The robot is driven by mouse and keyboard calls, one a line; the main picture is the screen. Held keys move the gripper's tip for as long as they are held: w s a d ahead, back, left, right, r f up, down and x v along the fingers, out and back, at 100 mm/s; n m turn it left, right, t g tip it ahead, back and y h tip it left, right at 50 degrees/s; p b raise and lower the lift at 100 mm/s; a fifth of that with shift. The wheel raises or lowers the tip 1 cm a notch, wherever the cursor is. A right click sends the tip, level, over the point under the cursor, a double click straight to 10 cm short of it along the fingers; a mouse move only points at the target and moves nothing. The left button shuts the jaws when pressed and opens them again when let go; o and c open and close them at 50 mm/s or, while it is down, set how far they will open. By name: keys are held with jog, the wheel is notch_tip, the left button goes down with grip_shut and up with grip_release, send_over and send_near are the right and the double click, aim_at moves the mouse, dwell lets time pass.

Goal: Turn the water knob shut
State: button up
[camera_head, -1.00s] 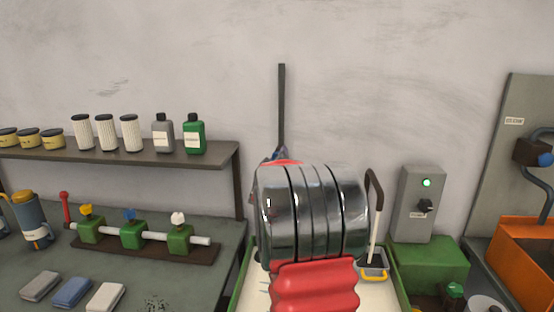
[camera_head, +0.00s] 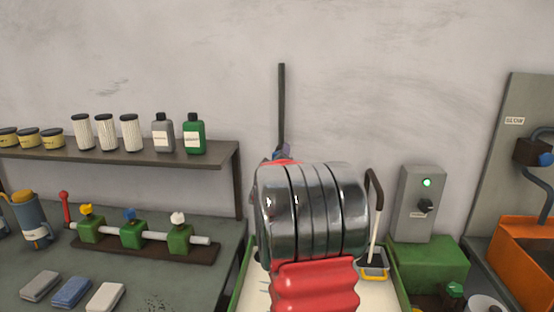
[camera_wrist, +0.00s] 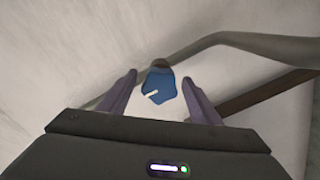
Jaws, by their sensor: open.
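A blue knob (camera_wrist: 159,86) with a short white mark on its face shows in the wrist view, in front of a pale wall. It sits at the end of a dark stub beside a grey pipe (camera_wrist: 250,42). My gripper (camera_wrist: 159,80) is open, with one purple finger on each side of the knob. A small gap shows between each finger and the knob, and nothing is held. In the head view my arm hides most of this spot. Only a small bluish patch shows at the arm's upper left edge, and I cannot tell what it is.
A dark vertical bar (camera_head: 281,105) runs up the wall behind my arm. A shelf (camera_head: 190,158) with bottles and filters, and a valve row (camera_head: 130,235), are at left. A grey switch box (camera_head: 410,225) and an orange tank (camera_head: 515,265) are at right. A brown bar (camera_wrist: 255,95) passes near my right finger.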

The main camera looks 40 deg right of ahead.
jog(key=shift+a, duration=0.1)
jog(key=v, duration=1.3)
jog(key=shift+s+a, duration=0.2)
jog(key=shift+a, duration=0.05)
dwell(0.5)
